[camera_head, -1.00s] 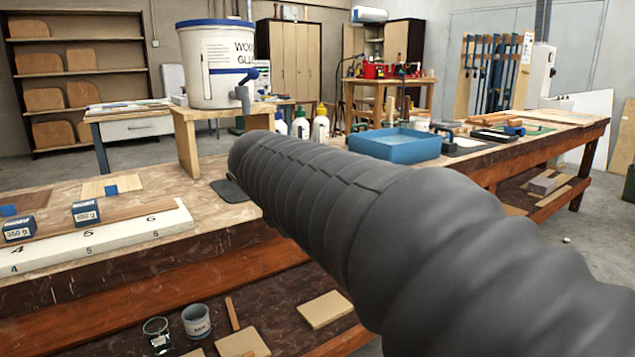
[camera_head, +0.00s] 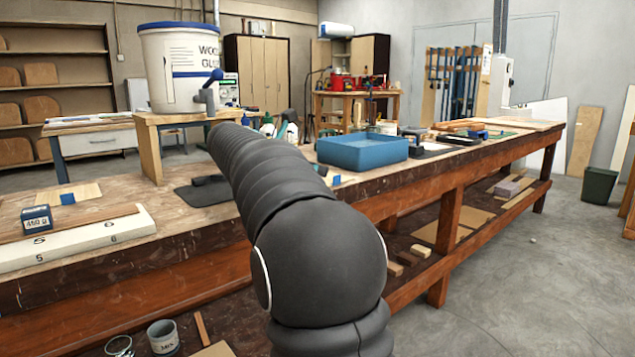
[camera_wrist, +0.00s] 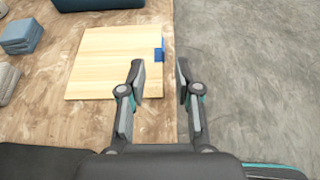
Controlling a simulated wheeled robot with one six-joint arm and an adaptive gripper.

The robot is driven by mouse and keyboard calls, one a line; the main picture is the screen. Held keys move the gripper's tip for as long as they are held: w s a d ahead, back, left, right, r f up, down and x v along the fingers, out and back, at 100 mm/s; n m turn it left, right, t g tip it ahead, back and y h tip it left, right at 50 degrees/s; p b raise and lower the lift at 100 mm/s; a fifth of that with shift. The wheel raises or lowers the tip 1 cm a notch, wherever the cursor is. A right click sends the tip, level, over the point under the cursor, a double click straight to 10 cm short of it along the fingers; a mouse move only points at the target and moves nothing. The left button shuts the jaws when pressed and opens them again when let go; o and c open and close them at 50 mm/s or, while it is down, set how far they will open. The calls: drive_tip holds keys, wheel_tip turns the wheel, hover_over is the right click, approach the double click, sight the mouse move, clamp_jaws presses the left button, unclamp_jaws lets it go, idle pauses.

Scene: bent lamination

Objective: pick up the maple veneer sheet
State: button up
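A pale wood sheet (camera_wrist: 108,58), which looks like the maple veneer sheet, lies flat on the bench in the wrist view. A small blue tab (camera_wrist: 159,49) is on its right edge, close to the bench's edge. My gripper (camera_wrist: 160,78) is open and empty. Its left fingertip overlaps the sheet's lower right part in the picture, and its right fingertip is past the bench's edge, over the floor. I cannot tell the height between fingers and sheet.
Grey-blue blocks (camera_wrist: 20,37) lie left of the sheet. The head view shows a blue tray (camera_head: 362,152), a glue tub (camera_head: 178,68) on a wooden stand, and a white numbered block (camera_head: 85,238) on the bench (camera_head: 150,222). The floor (camera_head: 510,270) at right is mostly clear.

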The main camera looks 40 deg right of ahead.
sight(337, 176)
drive_tip(key=shift+b+x, duration=0.55)
drive_tip(key=shift+x, duration=3.65)
drive_tip(key=shift+s, duration=0.15)
clamp_jaws()
